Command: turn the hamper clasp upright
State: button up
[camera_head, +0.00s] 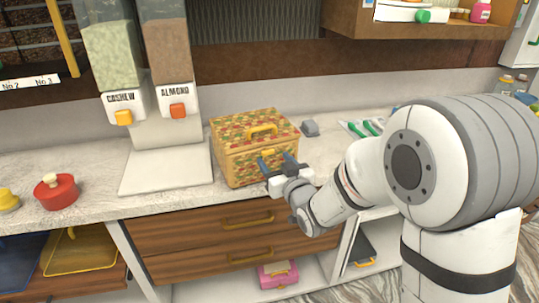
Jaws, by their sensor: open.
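The hamper (236,164) is a woven yellow box with a red and green patterned lid and a yellow handle (263,130) on top. It stands on the counter, left of my arm, with its lid down. My gripper (273,163) is open at the hamper's front face, with its dark fingers close to the clasp (268,153). Only a small yellow part of the clasp shows, and the fingers partly hide it. I cannot tell which way it is turned or whether the fingers touch it.
Cashew (112,60) and almond (167,50) dispensers stand behind left. A red lidded pot (56,192) sits on the counter's left. A grey block (310,128) and green-handled utensils (357,130) lie right of the hamper. Wooden drawers (215,235) with yellow handles are below.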

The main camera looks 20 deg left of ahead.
aim_at(268, 153)
jog(key=shift+x, duration=1.65)
